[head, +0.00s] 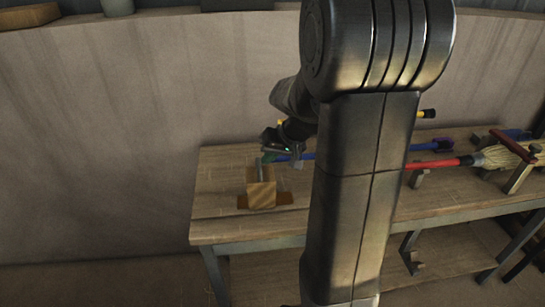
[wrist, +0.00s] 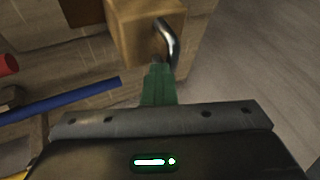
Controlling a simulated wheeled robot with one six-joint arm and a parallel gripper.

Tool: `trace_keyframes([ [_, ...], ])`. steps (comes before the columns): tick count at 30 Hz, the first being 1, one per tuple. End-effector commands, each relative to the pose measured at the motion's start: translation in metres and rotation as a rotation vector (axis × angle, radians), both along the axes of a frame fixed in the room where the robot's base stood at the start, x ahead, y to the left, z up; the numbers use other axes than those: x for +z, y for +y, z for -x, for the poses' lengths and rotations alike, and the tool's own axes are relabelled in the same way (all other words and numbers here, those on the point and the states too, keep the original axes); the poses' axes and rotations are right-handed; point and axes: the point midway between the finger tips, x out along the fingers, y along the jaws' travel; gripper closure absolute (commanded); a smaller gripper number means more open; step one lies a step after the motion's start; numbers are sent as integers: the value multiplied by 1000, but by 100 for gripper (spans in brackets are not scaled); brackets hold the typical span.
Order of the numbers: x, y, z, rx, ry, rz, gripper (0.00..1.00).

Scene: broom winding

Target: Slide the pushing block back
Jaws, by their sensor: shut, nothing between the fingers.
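The pushing block (head: 261,192) is a wooden block near the left end of the workbench (head: 222,222). In the wrist view the block (wrist: 130,32) shows at the top, with a curved metal handle (wrist: 172,45) on its near face. My gripper (wrist: 159,72) has green fingers that are shut and empty. Their tips are at the lower end of the handle in the wrist view; I cannot tell if they touch it. In the head view my gripper (head: 268,158) is just behind the block, partly hidden by its own wrist.
A blue stick (head: 308,156) lies behind my arm, and it also shows in the wrist view (wrist: 60,100). A red-handled broom (head: 500,157) lies in a holder at the right. My arm hides the bench's middle. A wall stands behind the bench.

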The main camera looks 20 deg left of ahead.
Motion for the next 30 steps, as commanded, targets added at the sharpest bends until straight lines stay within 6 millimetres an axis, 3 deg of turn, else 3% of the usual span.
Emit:
trace_keyframes([
  [18,1,115,72,9,0,1,100],
  [24,0,136,85,5,2,1,100],
  [30,0,144,89,3,2,-1,100],
])
